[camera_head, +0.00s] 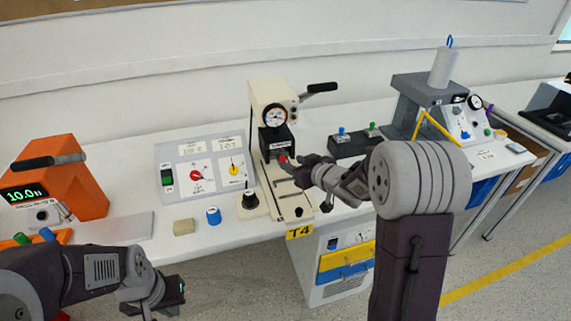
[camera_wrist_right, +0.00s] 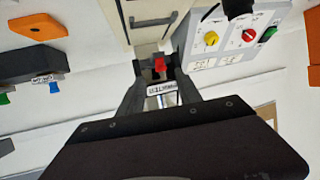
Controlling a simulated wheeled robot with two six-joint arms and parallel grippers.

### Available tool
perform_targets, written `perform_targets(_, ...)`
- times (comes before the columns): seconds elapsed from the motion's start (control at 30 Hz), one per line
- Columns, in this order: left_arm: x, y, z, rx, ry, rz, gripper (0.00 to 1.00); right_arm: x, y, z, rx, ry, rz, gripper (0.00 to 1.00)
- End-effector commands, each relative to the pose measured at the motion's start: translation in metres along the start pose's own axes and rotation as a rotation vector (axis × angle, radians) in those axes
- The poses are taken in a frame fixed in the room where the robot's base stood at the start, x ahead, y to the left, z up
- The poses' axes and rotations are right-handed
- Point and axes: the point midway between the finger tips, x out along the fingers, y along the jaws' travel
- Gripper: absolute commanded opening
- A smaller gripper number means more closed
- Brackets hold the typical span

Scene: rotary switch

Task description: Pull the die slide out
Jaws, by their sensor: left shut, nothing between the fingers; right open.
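The cream press (camera_head: 268,95) stands on the table with a round gauge on its front. A black block with a white label (camera_head: 279,140) sits below the gauge, over the cream slide bed (camera_head: 294,205). A red knob (camera_head: 283,158) is at the block's front; in the right wrist view the red knob (camera_wrist_right: 160,66) shows between my fingers. My right gripper (camera_head: 297,164) is open, with its fingers either side of the knob; I cannot tell whether they touch it. My left gripper (camera_head: 178,296) is shut and empty, low at the front left, away from the press.
A grey panel (camera_head: 208,165) with red and yellow dials is left of the press. A black knob (camera_head: 249,200), blue knob (camera_head: 213,215) and beige block (camera_head: 184,227) lie nearby. An orange device (camera_head: 70,190) is far left. A dark box (camera_head: 352,142) stands right, behind my right arm.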

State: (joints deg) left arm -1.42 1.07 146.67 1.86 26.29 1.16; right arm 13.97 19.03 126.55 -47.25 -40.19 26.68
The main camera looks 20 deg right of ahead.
Motion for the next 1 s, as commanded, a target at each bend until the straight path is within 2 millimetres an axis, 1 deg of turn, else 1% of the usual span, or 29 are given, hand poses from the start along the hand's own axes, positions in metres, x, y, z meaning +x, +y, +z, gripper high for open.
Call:
perform_targets(0.03,0.005,0.0,0.001,0.0,0.0,0.0,0.0,0.013,-0.002,0.003,-0.001,-0.001,-0.005,0.41)
perform_targets(0.1,0.007,0.0,0.001,0.0,0.0,0.0,0.0,0.027,-0.001,0.002,-0.001,-0.001,-0.003,0.41)
perform_targets(0.23,0.009,0.0,0.001,0.0,0.0,0.0,0.0,0.045,-0.001,0.002,0.0,-0.001,-0.002,0.41)
perform_targets(0.37,0.009,0.0,0.001,0.0,0.0,0.0,0.0,0.053,-0.001,0.001,0.0,0.0,-0.001,0.41)
perform_targets(0.57,0.009,0.0,0.001,0.0,0.0,0.0,0.0,0.054,-0.001,0.0,0.0,0.0,0.0,0.41)
perform_targets(0.6,0.009,0.0,0.001,0.0,0.0,0.0,0.0,0.054,-0.001,0.0,0.0,0.0,0.0,0.38)
perform_targets(0.67,0.009,0.0,0.001,0.0,0.0,0.0,0.0,0.054,-0.001,0.0,0.0,0.0,0.0,0.22)
perform_targets(0.7,0.009,0.0,0.001,0.0,0.0,0.0,0.0,0.054,-0.001,0.0,0.0,0.0,0.0,0.1)
perform_targets(0.73,0.009,0.0,0.001,0.0,0.0,0.0,0.0,0.054,-0.001,0.0,0.0,0.0,0.0,0.02)
perform_targets(0.77,0.009,0.0,0.001,0.0,0.0,0.0,0.0,0.054,-0.001,0.0,0.0,0.0,0.0,0.0)
perform_targets(1.0,0.009,0.0,0.001,0.0,0.0,0.0,0.0,0.054,-0.001,0.0,0.0,0.0,0.0,0.0)
